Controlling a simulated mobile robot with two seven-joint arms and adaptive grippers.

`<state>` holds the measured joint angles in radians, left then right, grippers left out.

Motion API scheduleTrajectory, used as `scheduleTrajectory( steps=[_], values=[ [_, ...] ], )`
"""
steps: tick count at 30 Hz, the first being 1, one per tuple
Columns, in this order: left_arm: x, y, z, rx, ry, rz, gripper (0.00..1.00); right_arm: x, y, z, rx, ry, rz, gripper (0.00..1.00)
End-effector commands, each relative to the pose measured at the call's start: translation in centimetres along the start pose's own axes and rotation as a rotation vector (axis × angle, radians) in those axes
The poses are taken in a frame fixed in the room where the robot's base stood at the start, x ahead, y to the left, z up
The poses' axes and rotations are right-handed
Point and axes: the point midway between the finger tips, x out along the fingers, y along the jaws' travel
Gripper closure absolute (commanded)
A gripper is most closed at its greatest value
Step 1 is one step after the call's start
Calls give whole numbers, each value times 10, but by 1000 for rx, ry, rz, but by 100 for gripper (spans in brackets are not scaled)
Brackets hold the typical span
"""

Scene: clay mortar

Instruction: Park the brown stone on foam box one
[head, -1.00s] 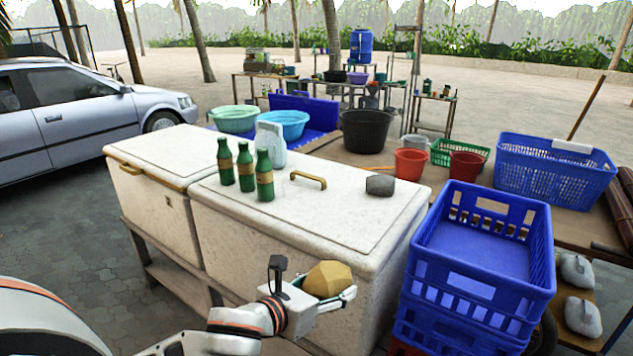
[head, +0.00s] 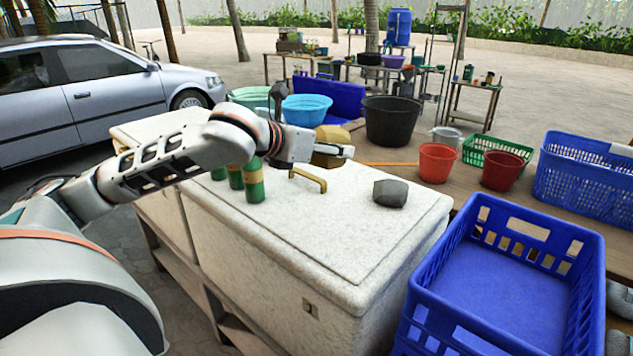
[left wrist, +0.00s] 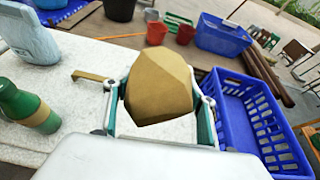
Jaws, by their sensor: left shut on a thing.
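My left gripper (head: 346,152) is shut on the brown stone (head: 328,135), a tan faceted lump, and holds it above the lid of the nearer white foam box (head: 335,225). In the left wrist view the brown stone (left wrist: 158,85) sits between the two fingers, with lid surface below it. A second white foam box (head: 165,125) stands to the left, partly hidden by my arm. I cannot tell which is box one. My right gripper is not in view.
On the nearer lid are a grey stone (head: 390,192), a brass handle (head: 310,179) and green bottles (head: 254,182), partly behind my arm. A white jug (left wrist: 28,35) stands behind the bottles. A blue crate (head: 500,285) is to the right. The lid's front is clear.

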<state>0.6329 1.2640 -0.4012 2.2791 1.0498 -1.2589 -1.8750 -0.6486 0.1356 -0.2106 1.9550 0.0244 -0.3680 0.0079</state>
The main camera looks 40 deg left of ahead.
Motion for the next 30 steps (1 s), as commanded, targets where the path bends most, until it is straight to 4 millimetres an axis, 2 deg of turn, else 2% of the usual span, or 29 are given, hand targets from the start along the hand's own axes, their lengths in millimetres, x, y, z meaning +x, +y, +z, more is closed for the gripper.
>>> scheduleTrajectory(
  steps=[1,5,24,30],
  values=[
    [-4,4,8,-3,-9,6,100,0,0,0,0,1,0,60],
    [-4,8,6,-8,-6,11,100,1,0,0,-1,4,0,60],
    [44,14,-110,-11,-3,9,100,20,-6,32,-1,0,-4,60],
    [53,15,-132,-10,-7,9,100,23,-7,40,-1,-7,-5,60]
  ],
)
